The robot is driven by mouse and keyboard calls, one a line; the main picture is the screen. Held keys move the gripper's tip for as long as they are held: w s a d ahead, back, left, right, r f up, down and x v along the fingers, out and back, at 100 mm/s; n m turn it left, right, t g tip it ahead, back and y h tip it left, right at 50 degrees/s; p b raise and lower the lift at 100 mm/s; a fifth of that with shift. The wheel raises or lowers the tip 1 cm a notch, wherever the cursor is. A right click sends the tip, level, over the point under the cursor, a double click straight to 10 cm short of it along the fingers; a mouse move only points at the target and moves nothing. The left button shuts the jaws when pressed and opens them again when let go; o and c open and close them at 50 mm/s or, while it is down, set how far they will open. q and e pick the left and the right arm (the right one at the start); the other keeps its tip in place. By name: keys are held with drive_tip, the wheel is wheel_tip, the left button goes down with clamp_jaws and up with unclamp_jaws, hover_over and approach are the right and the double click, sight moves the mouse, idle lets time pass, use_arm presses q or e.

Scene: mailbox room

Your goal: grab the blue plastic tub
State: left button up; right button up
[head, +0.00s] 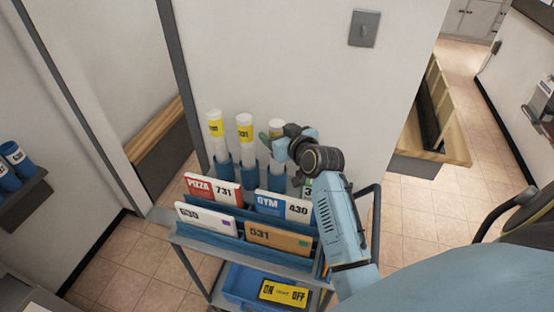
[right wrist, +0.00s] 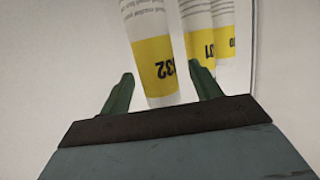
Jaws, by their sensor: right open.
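A blue plastic tub (head: 238,284) sits on the lower shelf of the cart, with a yellow "ON OFF" plate (head: 283,292) in it. My right arm partly covers that side of the cart. My right gripper (head: 266,138) is well above the tub, up by the mailing tubes. In the right wrist view its two green fingers (right wrist: 162,84) are spread, with a white tube with a yellow label (right wrist: 152,60) between or just beyond them. I cannot tell if they touch it. My left gripper is not in view.
The cart's top tray (head: 188,236) holds several mail pieces. Other white tubes (head: 246,134) stand in blue holders behind them, near the wall. A wooden bench (head: 440,110) stands at right. Tiled floor is clear left of the cart.

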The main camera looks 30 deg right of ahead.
drive_tip(key=shift+x, duration=1.6)
clamp_jaws()
